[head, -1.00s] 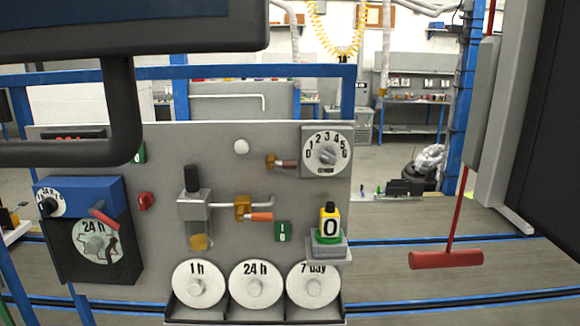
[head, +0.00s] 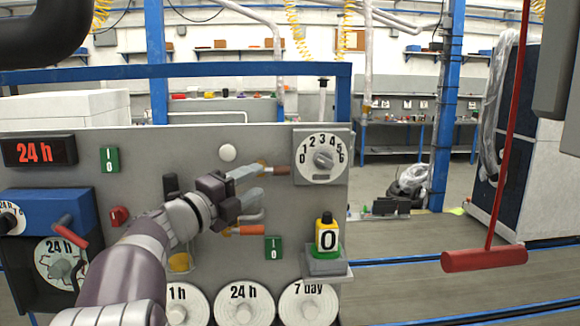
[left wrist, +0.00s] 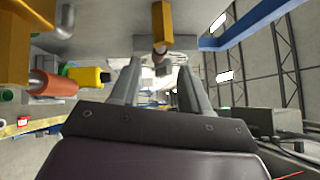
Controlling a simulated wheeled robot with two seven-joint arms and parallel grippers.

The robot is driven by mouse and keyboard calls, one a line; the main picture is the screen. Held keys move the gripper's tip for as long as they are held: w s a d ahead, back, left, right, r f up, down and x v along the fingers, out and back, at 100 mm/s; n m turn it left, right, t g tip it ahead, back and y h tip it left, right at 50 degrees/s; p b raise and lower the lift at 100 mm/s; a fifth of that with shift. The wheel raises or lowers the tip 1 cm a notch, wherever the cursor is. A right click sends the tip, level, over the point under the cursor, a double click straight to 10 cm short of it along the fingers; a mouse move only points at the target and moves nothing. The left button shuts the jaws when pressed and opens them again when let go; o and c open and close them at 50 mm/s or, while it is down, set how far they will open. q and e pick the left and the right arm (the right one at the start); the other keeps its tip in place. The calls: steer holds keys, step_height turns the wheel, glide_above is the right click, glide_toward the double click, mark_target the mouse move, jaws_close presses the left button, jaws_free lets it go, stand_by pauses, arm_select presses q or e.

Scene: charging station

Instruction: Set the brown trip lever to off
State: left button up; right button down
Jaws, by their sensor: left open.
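The brown trip lever (head: 282,170) sticks out sideways from its brass pivot on the grey panel, just left of the numbered dial (head: 322,157). Its handle points right. My left gripper (head: 255,182) is open in front of the panel, its fingertips just left of and below the handle. One finger partly covers the pivot. In the left wrist view my open fingers (left wrist: 160,75) point forward, and a brass-coloured block (left wrist: 162,25) with a brownish end lies between and above them. I cannot tell whether a finger touches the lever. My right gripper is not in view.
Below my gripper is an orange-handled valve (head: 247,231). Green switches (head: 110,160), a white knob (head: 228,152) and a red knob (head: 119,215) are on the panel. A red T-handle (head: 484,260) hangs at right.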

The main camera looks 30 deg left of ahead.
mark_target(272, 173)
arm_select(q)
steer(key=p+x, duration=0.2)
steer(key=x, duration=0.5)
steer(key=shift+w, duration=0.4)
jaws_close()
